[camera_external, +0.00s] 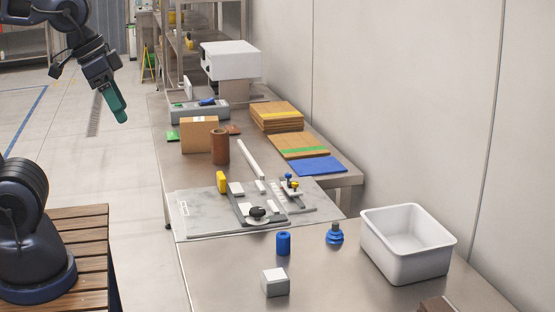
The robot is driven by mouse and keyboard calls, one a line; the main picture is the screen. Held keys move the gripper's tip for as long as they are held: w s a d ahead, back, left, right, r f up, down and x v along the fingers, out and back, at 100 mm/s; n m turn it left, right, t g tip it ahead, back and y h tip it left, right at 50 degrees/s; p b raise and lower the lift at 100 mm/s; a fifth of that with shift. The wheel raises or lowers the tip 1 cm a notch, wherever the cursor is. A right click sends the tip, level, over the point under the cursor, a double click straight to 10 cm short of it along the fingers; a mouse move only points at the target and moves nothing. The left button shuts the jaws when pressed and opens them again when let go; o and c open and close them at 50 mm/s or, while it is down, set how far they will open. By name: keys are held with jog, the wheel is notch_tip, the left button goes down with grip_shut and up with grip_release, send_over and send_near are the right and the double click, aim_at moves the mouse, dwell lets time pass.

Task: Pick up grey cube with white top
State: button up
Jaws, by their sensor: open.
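The grey cube with white top (275,282) sits on the near metal table, close to the bottom of the external view. Its top face is white and its sides are grey. My gripper (119,112) hangs in the air at the upper left, with green fingers pointing down. It is far from the cube, and nothing shows between its fingers. The fingers overlap from this angle, so the gap between them is hard to see.
A blue cylinder (283,243) and a blue suction-cup-like part (335,234) stand behind the cube. A white bin (408,245) is at the right. A grey fixture plate (200,218) with small parts lies behind. A brown object (437,305) is at the bottom edge. Free table surrounds the cube.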

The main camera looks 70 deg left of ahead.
jog(key=w+d+f+n+g+h, duration=0.2)
jog(key=w+d+f+n, duration=0.15)
jog(key=w, duration=0.55)
jog(key=n+g+h, duration=0.3)
jog(key=n, duration=1.1)
send_over(275, 275)
jog(key=a, duration=0.4)
notch_tip(275, 275, down, 24)
jog(key=shift+y, duration=0.3)
jog(key=shift+x, duration=4.95)
jog(key=shift+w+d+r, duration=0.1)
jog(key=shift+w, duration=0.05)
jog(key=c, duration=1.1)
